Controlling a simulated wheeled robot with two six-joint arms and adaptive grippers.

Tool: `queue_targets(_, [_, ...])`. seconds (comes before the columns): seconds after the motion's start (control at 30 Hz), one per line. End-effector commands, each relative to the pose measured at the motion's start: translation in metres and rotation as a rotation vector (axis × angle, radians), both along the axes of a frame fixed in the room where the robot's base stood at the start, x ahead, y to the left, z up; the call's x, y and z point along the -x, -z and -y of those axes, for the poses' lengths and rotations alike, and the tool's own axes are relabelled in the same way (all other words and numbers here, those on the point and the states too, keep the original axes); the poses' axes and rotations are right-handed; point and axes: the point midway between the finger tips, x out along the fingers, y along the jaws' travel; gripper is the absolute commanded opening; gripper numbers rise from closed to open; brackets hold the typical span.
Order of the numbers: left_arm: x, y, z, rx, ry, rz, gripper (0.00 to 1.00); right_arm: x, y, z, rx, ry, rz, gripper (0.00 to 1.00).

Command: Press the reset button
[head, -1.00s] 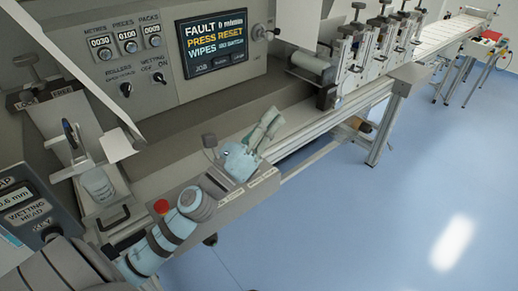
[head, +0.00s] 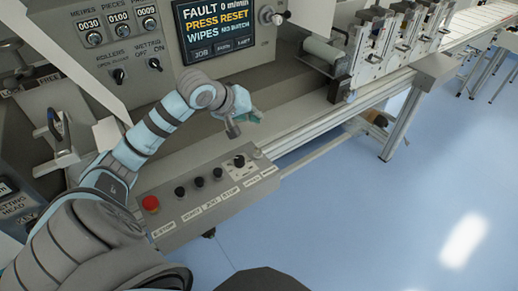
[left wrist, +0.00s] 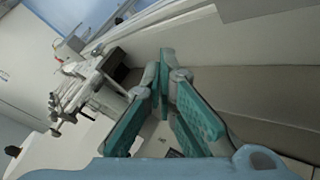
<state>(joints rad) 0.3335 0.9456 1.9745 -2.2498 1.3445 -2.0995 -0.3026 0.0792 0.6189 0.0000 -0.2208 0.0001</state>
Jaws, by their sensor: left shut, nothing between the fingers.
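The control box (head: 215,212) at the machine's front edge carries a red mushroom button (head: 151,203) at its left end. A row of black buttons runs right from it, above small labels. The label under the first black button (head: 180,193) seems to read RESET, but it is small. My left gripper (head: 254,116) is shut and empty, above and behind the box's right end, apart from the buttons. Its teal fingers (left wrist: 165,60) also show in the left wrist view, where no button can be made out. My right gripper is out of view.
The machine's screen (head: 217,28) reads FAULT and PRESS RESET. A knob (head: 239,161) stands at the box's right end. A roller (head: 325,53) and clamp units (head: 371,50) stand to the right. The blue floor (head: 330,220) in front is open.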

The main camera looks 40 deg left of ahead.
Motion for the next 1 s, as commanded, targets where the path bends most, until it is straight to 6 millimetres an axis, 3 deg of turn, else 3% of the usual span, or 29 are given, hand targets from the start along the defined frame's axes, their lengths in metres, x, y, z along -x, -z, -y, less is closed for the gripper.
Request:
queue_targets(0.27, [-0.001,0.023,0.002,0.002,0.003,-0.001,0.00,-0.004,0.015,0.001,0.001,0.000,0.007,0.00])
queue_targets(0.7, [-0.001,0.085,0.002,0.004,0.004,0.000,0.00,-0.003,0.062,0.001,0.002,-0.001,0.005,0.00])
queue_targets(1.0, [-0.001,0.088,0.002,0.003,0.005,0.001,0.00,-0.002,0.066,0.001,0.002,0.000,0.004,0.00])
